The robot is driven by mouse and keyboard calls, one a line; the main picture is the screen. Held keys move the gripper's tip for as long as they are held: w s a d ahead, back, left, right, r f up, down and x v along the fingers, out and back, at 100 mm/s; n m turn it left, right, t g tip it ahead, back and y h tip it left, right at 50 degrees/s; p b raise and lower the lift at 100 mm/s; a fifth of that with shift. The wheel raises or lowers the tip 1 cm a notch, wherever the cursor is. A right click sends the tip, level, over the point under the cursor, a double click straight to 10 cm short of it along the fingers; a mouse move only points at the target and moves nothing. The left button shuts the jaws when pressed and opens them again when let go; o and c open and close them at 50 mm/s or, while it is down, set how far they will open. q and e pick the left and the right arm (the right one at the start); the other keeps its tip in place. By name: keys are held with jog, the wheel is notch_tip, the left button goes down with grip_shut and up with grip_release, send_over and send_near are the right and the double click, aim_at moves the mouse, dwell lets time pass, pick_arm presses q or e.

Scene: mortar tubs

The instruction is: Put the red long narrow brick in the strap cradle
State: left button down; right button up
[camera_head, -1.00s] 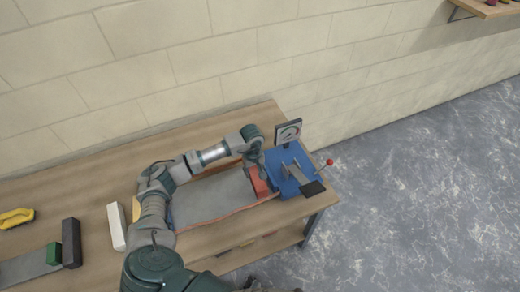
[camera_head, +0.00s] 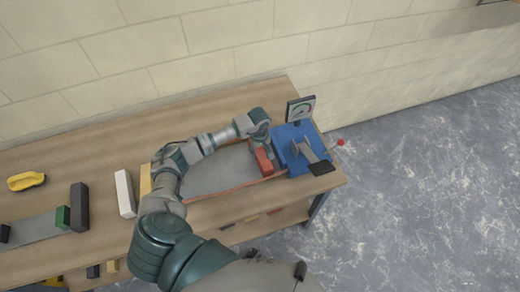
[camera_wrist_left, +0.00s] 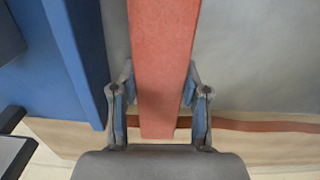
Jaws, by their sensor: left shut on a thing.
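The red long narrow brick (camera_head: 264,162) is between the fingers of my left gripper (camera_head: 259,146), just left of the blue stand. In the left wrist view the brick (camera_wrist_left: 164,60) runs away from the palm, and both fingers (camera_wrist_left: 158,100) are shut on its sides. A grey panel (camera_head: 215,173) lies beneath and to the left of it, with a reddish strap (camera_head: 228,188) along its front edge. I cannot tell surely which part is the strap cradle. Whether the brick touches the panel is unclear. My right gripper is not in view.
The blue stand (camera_head: 287,137) carries a dial gauge (camera_head: 300,109), grey uprights and a red-knobbed lever (camera_head: 340,143). White (camera_head: 125,193), dark (camera_head: 79,206) and green (camera_head: 62,217) blocks and a yellow object (camera_head: 26,181) lie left. The table's (camera_head: 120,150) back strip is clear.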

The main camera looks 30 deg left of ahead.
pick_arm(q)
jog(key=shift+a+r, duration=0.1)
jog(key=shift+a+f, duration=0.2)
jog(key=shift+a, duration=0.3)
jog(key=shift+d+f+b, duration=0.25)
jog(key=shift+d+b, duration=0.15)
jog(key=shift+d, duration=0.05)
jog(key=shift+c, duration=2.4)
grip_release()
jog(key=shift+a+f, duration=0.2)
jog(key=shift+a, duration=0.05)
notch_tip(320, 180, up, 12)
jog(key=shift+f, duration=0.2)
jog(key=shift+a+r, duration=0.15)
jog(key=shift+r, duration=0.1)
